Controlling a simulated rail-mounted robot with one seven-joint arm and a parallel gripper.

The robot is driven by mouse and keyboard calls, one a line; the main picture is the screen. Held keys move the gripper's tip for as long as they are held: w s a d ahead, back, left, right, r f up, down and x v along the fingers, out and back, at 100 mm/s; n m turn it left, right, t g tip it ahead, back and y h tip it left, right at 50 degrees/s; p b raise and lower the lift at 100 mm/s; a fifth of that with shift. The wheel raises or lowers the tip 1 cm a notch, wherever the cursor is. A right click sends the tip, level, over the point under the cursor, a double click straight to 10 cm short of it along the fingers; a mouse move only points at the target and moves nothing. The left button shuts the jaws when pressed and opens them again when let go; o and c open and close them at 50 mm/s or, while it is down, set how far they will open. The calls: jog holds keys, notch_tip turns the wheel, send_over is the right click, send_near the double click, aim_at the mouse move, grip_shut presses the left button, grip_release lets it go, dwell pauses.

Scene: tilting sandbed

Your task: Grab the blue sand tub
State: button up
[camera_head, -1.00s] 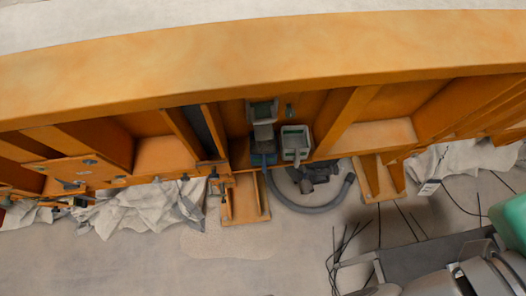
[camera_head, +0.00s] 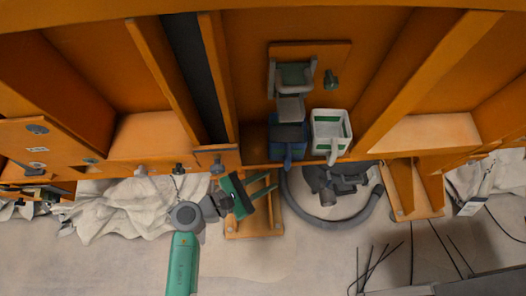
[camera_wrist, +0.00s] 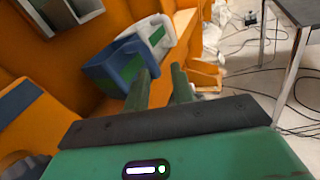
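The blue sand tub (camera_head: 286,143) sits on an orange ledge below a grey chute, left of a white tub with green inside (camera_head: 331,131). In the wrist view the blue tub (camera_wrist: 113,72) stands just ahead and left of my fingers, with the white tub (camera_wrist: 156,36) behind it. My gripper (camera_head: 272,188) is in front of and below the blue tub, a little to its left in the head view. Its two green fingers are apart with nothing between them; they show in the wrist view too (camera_wrist: 160,83). They do not appear to touch the tub.
A grey chute (camera_head: 291,105) hangs directly above the blue tub. A dark vacuum with a grey hose (camera_head: 333,223) lies on the floor below the ledge. Orange upright beams (camera_head: 393,78) flank the bay. A table (camera_wrist: 289,14) and cables are farther off.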

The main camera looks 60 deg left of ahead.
aim_at(285, 166)
jog(key=s+a+f+n+y, duration=0.1)
jog(key=s+a+f+n, duration=0.1)
jog(key=s+f+n, duration=0.1)
jog(key=w, duration=0.2)
jog(key=w+b, duration=0.1)
jog(key=w, duration=0.3)
jog(key=shift+w+d+f, duration=0.1)
jog(key=shift+w+d, duration=0.15)
jog(key=w, duration=0.2)
jog(key=w+r+b, duration=0.1)
jog(key=w, duration=0.2)
jog(key=shift+w+r, duration=0.3)
jog(key=shift+r, duration=0.1)
grip_shut()
